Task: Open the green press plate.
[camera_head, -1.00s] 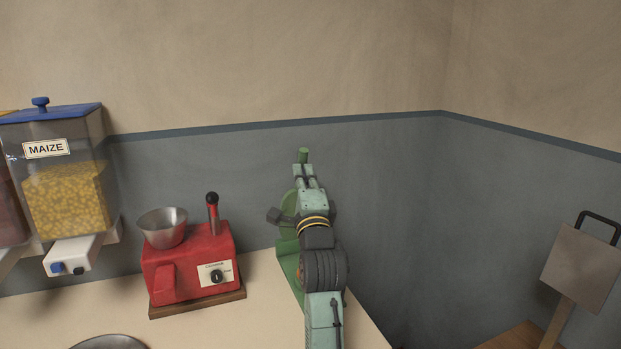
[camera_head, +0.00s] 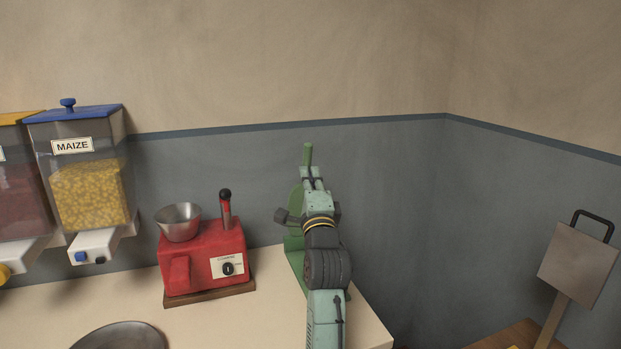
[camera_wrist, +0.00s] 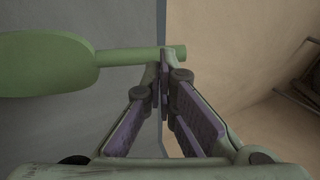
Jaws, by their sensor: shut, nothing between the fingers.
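The green press (camera_head: 293,243) stands at the right end of the counter, mostly hidden behind my arm. Its green handle (camera_head: 308,156) sticks up just above my gripper (camera_head: 311,172). In the wrist view the green plate (camera_wrist: 45,62) is a rounded paddle at the left, with its handle (camera_wrist: 140,58) reaching right across the top. My gripper (camera_wrist: 163,65) is shut and empty, its fingertips close together at the handle near its free end. I cannot tell whether they touch it.
A red machine (camera_head: 205,258) with a metal bowl stands on the counter left of the press. A maize dispenser (camera_head: 90,180) hangs on the wall further left. A round dark plate (camera_head: 118,336) lies at the front. A metal paddle (camera_head: 578,263) stands at the right.

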